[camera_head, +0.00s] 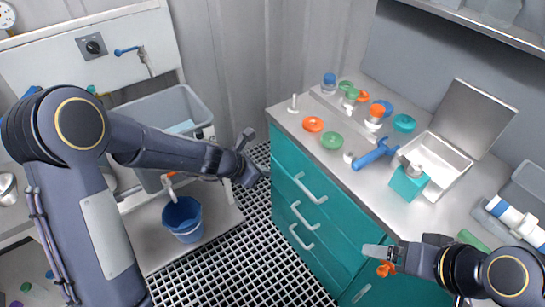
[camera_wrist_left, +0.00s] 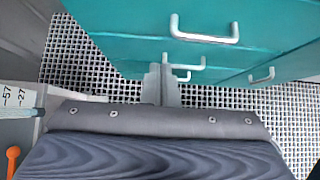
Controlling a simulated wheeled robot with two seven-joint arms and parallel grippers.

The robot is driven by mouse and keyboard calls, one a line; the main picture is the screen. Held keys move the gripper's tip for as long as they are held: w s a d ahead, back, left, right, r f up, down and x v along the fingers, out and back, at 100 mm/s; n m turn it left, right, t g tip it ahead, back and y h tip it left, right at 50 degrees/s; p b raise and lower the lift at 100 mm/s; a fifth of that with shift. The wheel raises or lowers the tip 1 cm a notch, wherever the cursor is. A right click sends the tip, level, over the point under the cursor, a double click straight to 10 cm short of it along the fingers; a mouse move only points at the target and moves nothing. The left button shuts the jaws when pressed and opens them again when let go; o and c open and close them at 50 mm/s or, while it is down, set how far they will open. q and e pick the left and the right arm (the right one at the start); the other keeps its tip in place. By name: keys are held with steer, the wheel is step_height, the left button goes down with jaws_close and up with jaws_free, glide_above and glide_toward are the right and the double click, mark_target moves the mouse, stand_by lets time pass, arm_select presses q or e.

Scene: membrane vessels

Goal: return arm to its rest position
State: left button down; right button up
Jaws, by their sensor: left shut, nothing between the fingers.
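My left arm comes in from the left in the head view and reaches toward the middle. Its gripper (camera_head: 262,172) is over the grated floor, left of the teal drawer cabinet. In the left wrist view the fingers of the left gripper (camera_wrist_left: 163,82) are together with nothing between them, near the drawer handles. My right gripper (camera_head: 376,252) is at the lower right, in front of the cabinet. A small orange piece (camera_head: 385,269) shows right by its fingers; I cannot tell whether it is held.
The teal cabinet (camera_head: 318,215) carries a steel counter with orange and green caps, a blue tool (camera_head: 374,154) and an open metal box (camera_head: 447,178). A grey sink (camera_head: 178,108) and a blue bucket (camera_head: 183,218) are at left. The grated floor (camera_head: 235,265) between is clear.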

arm_select(q)
steer(key=s+a+r+m+p, duration=0.1)
steer(key=s+a+r+m, duration=0.2)
steer(key=s+r+m, duration=0.4)
steer(key=s+a+r+m+p, duration=0.1)
steer(key=s+a+r+m, duration=0.25)
steer(key=r, duration=0.55)
steer(key=s+a+m+y+p, duration=0.1)
steer(key=s+a+m, duration=0.3)
steer(key=s, duration=0.5)
steer(key=s+a+m+y+p, duration=0.1)
steer(key=s+a+m, duration=0.3)
steer(key=s+m, duration=0.5)
steer(key=shift+s+r+y, duration=0.15)
steer(key=shift+r+y, duration=0.25)
steer(key=shift+y, duration=0.2)
steer(key=shift+a, duration=0.1)
